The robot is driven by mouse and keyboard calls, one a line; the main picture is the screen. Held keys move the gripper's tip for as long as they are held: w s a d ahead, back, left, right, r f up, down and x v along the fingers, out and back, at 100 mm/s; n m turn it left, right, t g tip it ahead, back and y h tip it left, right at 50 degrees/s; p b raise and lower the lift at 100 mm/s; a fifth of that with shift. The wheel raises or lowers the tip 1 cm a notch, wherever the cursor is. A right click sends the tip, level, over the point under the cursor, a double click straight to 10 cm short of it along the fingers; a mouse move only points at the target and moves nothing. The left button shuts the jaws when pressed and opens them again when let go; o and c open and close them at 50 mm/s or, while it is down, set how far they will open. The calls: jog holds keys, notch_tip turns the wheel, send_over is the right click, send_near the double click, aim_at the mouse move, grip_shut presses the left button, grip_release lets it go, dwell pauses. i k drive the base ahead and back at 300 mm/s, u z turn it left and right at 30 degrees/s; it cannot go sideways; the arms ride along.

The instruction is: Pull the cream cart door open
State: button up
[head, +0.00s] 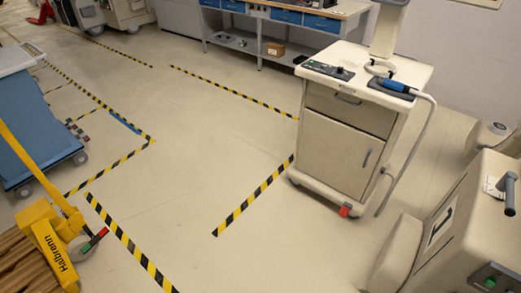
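The cream cart (398,128) stands upright on the floor right of centre. Its cream door (335,150) is on the front, below a drawer (350,109), and looks closed. A small grey vertical door handle (367,158) sits near the door's right edge. A blue-handled probe with a cable (392,85) lies on the cart top, and its cable or hose hangs down the right side. The inside of the cart is hidden. My gripper is not in view.
Cream equipment (460,225) with a dark handle stands close at lower right. A yellow pallet jack (50,235) and a blue covered cart (38,135) are at left. A workbench (270,30) is at the back. Open floor (190,140) lies left of the cream cart.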

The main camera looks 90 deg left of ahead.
aim_at(344, 158)
jog(key=u, duration=2.3)
jog(key=i, duration=1.85)
jog(key=u, duration=0.5)
